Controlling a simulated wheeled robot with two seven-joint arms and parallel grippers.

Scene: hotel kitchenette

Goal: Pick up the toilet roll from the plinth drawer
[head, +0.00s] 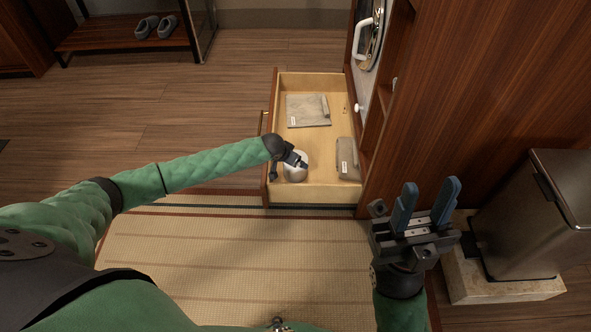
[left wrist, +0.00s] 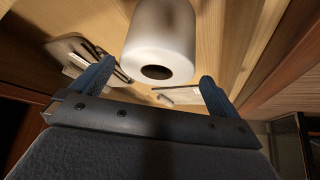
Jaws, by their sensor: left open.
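The white toilet roll (head: 296,168) is in the near left part of the open plinth drawer (head: 318,192). In the left wrist view the toilet roll (left wrist: 160,40) shows with its dark core hole facing me, just beyond the fingers. My left gripper (head: 287,168) reaches over the drawer's left side at the roll and hides part of it. In the left wrist view my left gripper (left wrist: 155,90) is open, its blue fingers apart on either side of the roll's end. My right gripper (head: 428,205) is open and empty, raised to the right of the drawer.
A folded grey cloth item (head: 306,111) lies at the drawer's far end and another grey packet (head: 347,160) at its near right. A wooden cabinet (head: 460,90) rises right of the drawer. A metal bin (head: 535,215) stands at the right. A woven mat (head: 230,250) covers the floor in front.

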